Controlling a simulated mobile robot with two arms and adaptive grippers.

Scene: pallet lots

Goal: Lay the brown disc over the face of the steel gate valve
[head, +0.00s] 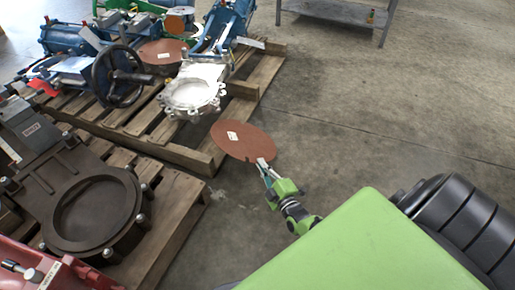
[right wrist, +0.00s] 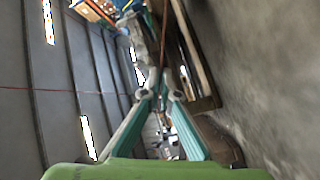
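The brown disc (head: 240,143) has a small white label and is held out flat by its near edge over the floor beside the pallet. My right gripper (head: 264,170) is shut on that edge. In the right wrist view the fingers (right wrist: 160,92) converge on the disc, seen nearly edge-on as a thin brown strip (right wrist: 163,40). The steel gate valve (head: 192,96) is silver, with its round face turned up, at the near right edge of the far pallet. The disc is in front and to the right of it, apart from it. My left gripper is not in view.
The far wooden pallet (head: 240,112) holds a black handwheel (head: 117,75), blue valves and another brown disc (head: 160,52). A dark valve (head: 95,212) sits on the near pallet (head: 178,215). Open concrete floor lies right; a metal table (head: 335,12) stands behind.

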